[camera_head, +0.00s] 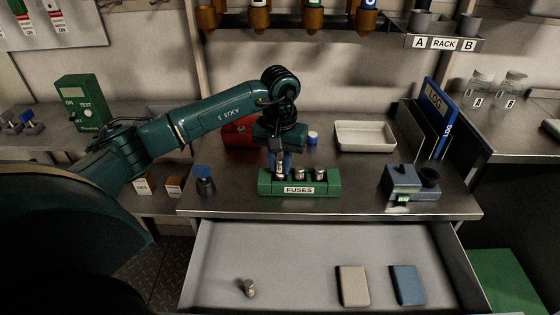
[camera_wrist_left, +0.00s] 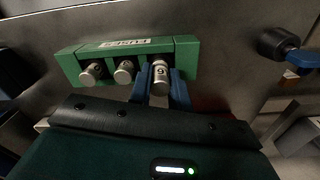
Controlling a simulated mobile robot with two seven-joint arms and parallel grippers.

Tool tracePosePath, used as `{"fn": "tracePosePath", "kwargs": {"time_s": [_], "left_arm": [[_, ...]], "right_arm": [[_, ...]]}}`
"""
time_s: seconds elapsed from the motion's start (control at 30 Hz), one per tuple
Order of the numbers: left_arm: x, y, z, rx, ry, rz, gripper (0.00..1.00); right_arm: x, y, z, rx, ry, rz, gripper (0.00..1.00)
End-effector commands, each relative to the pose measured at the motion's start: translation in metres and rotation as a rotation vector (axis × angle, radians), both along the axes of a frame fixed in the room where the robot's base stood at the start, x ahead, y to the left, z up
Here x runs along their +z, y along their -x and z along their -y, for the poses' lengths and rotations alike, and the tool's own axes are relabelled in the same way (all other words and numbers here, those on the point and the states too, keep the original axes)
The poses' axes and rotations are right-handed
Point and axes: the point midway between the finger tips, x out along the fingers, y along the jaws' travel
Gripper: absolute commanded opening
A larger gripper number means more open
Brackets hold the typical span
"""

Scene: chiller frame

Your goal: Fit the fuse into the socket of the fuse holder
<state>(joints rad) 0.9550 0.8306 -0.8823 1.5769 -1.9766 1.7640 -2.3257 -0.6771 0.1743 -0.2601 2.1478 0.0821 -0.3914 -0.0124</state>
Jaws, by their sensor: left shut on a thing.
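A green rack marked FUSES (camera_head: 292,189) stands near the counter's front edge, and it also shows in the wrist view (camera_wrist_left: 130,45). My left gripper (camera_head: 280,168) points down at its left end. In the wrist view its blue fingers (camera_wrist_left: 160,88) are shut on a silver fuse (camera_wrist_left: 160,76). I cannot tell whether this fuse is still seated in the rack. Two other fuses stand in the rack, one in the middle (camera_head: 299,174) and one at the right (camera_head: 320,174). A grey-blue block with a dark round part (camera_head: 402,182), perhaps the fuse holder, sits to the right. My right gripper is out of view.
Below the counter an open drawer (camera_head: 325,240) holds a small metal cylinder (camera_head: 249,288), a beige box (camera_head: 354,286) and a blue box (camera_head: 408,285). A dark blue-capped bottle (camera_head: 204,182) stands left of the rack. A white tray (camera_head: 365,135) lies behind. Counter between rack and block is clear.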

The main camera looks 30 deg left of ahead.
Motion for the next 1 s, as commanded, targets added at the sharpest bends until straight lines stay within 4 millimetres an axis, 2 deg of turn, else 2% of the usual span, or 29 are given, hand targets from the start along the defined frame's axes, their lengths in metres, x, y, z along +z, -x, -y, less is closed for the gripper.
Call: {"fn": "tracePosePath", "kwargs": {"time_s": [0.6, 0.63, 0.93, 1.0], "left_arm": [[-0.017, 0.000, 0.000, 0.000, 0.000, 0.000, 0.00], [-0.017, 0.000, 0.000, 0.000, 0.000, 0.000, 0.20], [-0.017, 0.001, -0.001, 0.001, -0.002, -0.004, 0.44], [-0.017, 0.001, 0.000, 0.000, -0.002, -0.004, 0.44]], "right_arm": [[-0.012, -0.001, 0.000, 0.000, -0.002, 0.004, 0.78], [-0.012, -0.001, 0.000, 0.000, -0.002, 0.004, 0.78], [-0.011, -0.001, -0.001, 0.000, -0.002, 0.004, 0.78], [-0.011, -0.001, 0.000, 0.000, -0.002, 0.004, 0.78]]}}
